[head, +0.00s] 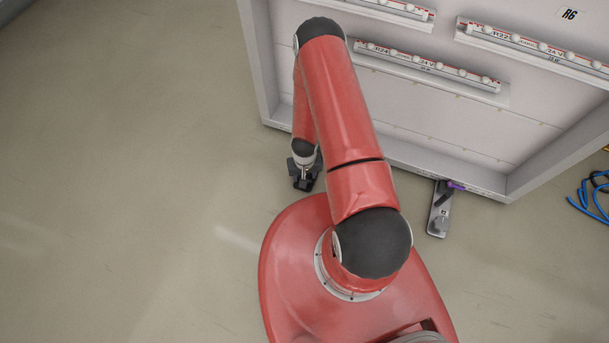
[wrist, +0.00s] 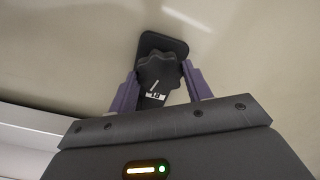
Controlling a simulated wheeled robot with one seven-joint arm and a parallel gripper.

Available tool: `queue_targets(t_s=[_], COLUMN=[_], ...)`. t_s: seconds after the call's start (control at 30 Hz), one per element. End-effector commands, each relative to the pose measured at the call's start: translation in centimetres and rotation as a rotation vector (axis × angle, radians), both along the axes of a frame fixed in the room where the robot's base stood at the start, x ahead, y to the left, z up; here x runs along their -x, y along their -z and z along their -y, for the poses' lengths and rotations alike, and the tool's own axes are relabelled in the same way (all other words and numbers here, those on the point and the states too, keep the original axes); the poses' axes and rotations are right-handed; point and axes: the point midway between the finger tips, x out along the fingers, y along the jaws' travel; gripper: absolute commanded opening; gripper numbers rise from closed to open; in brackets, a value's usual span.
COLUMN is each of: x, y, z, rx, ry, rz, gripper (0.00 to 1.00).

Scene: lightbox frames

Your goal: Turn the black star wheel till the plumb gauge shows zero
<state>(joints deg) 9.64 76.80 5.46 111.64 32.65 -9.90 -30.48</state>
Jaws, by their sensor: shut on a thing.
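The black star wheel (wrist: 157,72) shows in the wrist view between the two purple fingers of my gripper (wrist: 161,75). The fingers are shut on its lobed rim from the left and right. A dark rounded plate (wrist: 162,42) lies behind the wheel. In the head view my gripper (head: 305,172) is small and dark, low by the cabinet's near side, and the wheel cannot be told apart there. I cannot make out the plumb gauge in either view.
A large pale cabinet (head: 440,150) marked R6, with rails of white knobs, stands at the upper right. A grey foot bracket (head: 438,212) with a purple part sticks out from its base. A blue cable (head: 590,200) lies at far right. The floor at left is clear.

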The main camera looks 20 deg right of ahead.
Motion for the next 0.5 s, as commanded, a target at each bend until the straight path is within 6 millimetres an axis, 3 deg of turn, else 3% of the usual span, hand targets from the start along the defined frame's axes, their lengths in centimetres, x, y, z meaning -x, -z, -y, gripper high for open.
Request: queue_targets(t_s=[0.5], x=[-0.07], y=[0.16], z=[0.04], rx=[0.001], ry=[0.491], rz=[0.002], gripper=[0.27])
